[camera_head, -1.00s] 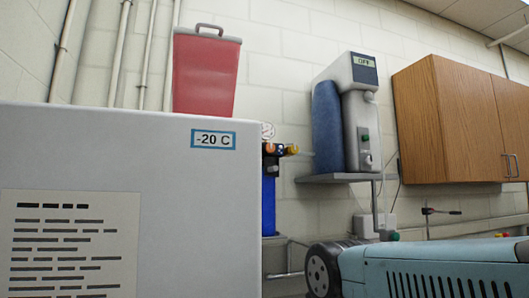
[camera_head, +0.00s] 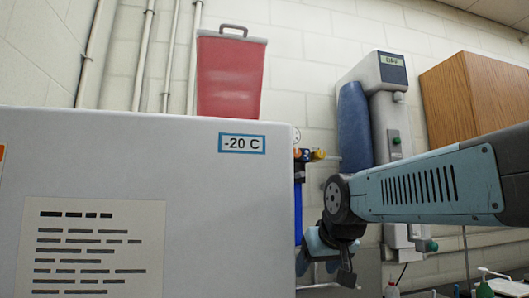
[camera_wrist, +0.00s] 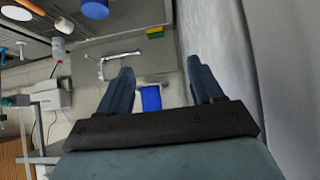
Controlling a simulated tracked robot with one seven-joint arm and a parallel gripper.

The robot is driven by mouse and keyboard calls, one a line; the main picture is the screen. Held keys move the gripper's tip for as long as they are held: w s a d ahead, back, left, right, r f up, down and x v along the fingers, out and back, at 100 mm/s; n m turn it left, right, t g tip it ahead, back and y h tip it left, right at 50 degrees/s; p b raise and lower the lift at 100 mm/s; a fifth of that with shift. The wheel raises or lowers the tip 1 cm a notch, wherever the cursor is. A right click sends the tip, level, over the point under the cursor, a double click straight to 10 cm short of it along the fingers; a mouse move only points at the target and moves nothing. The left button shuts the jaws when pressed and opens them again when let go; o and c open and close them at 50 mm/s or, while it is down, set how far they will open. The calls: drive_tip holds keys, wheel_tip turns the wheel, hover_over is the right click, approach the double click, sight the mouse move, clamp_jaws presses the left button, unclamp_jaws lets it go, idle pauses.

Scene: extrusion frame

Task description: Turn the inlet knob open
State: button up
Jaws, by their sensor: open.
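A regulator-like fitting with a round gauge (camera_head: 297,135) and a yellow-orange knob (camera_head: 318,155) shows past the freezer's right edge in the head view, above a blue upright body (camera_head: 298,205). I cannot tell for sure whether that knob is the inlet knob; no label is readable. My gripper (camera_head: 328,264) is below the fitting in the picture, pointing down, beside the freezer's edge. In the wrist view my gripper (camera_wrist: 160,68) is open with nothing between its fingers. A blue object (camera_wrist: 150,98) shows beyond them, apart from them.
A white freezer (camera_head: 95,155) marked -20 C fills the left, with a red bin (camera_head: 230,75) on top. A grey dispenser unit (camera_head: 388,125) with a blue cylinder (camera_head: 354,125) stands behind my arm. A wooden cabinet (camera_head: 475,95) hangs at right. A pale surface (camera_wrist: 285,70) lies close beside my right finger.

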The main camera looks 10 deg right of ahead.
drive_tip(key=w+r+t, duration=0.4)
drive_tip(key=w+r, duration=0.7)
drive_tip(key=r, duration=0.5)
drive_tip(key=w+r+t, duration=0.4)
drive_tip(key=w+r, duration=0.7)
drive_tip(key=r, duration=0.5)
drive_tip(key=w, duration=1.3)
drive_tip(key=shift+f, duration=0.3)
